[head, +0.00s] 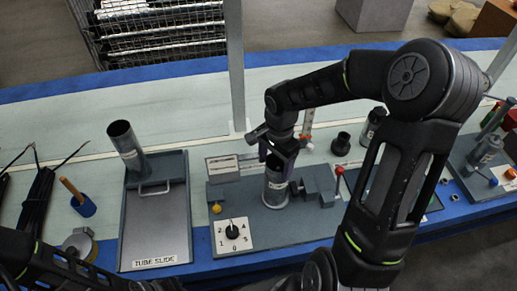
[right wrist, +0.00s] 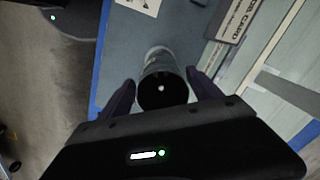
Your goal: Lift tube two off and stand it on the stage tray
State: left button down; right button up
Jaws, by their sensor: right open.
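A grey metal tube (head: 275,188) stands upright on the middle pump base (head: 305,228); I cannot read a number on it. My right gripper (head: 281,152) is at its top, and the right wrist view shows the open fingers (right wrist: 162,86) on either side of the tube's dark round mouth (right wrist: 161,92), with gaps beside it. A second tube (head: 128,148) stands, leaning in the picture, at the back left of a grey tray (head: 155,225) labelled "TUBE SLIDE". I cannot tell which tray is the stage tray. My left gripper is not in view.
A dial (head: 232,234) and a yellow knob (head: 216,208) sit left of the middle tube. A red-topped lever (head: 339,177) stands close on its right. A grey post (head: 236,70) rises behind. The tray's front part is bare.

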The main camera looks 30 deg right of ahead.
jog(key=shift+o, duration=0.8)
jog(key=shift+w+d+r+m, duration=0.2)
jog(key=shift+d+r+m, duration=0.1)
jog(key=shift+d+r, duration=0.2)
jog(key=shift+o, duration=1.4)
jog(key=shift+d+r, duration=0.1)
jog(key=shift+d, duration=0.1)
notch_tip(320, 180, down, 8)
jog(key=shift+r, duration=0.1)
jog(key=shift+c, duration=0.2)
